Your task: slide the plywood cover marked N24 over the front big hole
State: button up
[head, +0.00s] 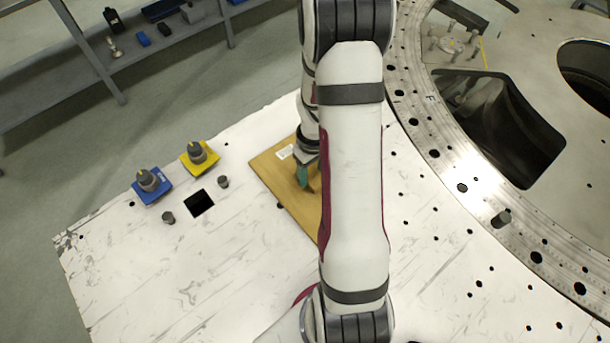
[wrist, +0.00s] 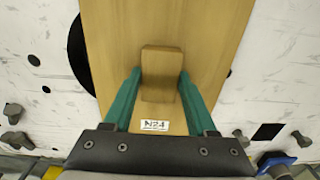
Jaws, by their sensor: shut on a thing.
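The plywood cover (wrist: 205,35) marked N24 (wrist: 155,126) lies on the white plate. It also shows in the head view (head: 268,170), partly hidden behind my arm. A wooden block handle (wrist: 161,75) stands on the cover. My gripper (wrist: 160,72) is shut on this handle, one teal finger on each side; it also shows in the head view (head: 304,175). A big black hole (wrist: 79,55) shows past the cover's left edge in the wrist view, with a thin dark sliver past the right edge. The cover hides what lies between.
A square hole (head: 199,203) lies left of the cover. Near it stand a blue block (head: 152,190) and a yellow block (head: 200,158) with knobs, and two grey pegs (head: 168,217). A metal ring (head: 450,160) with large openings is at right.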

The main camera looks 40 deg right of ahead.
jog(key=shift+d, duration=2.35)
jog(key=o, duration=1.4)
notch_tip(320, 180, up, 7)
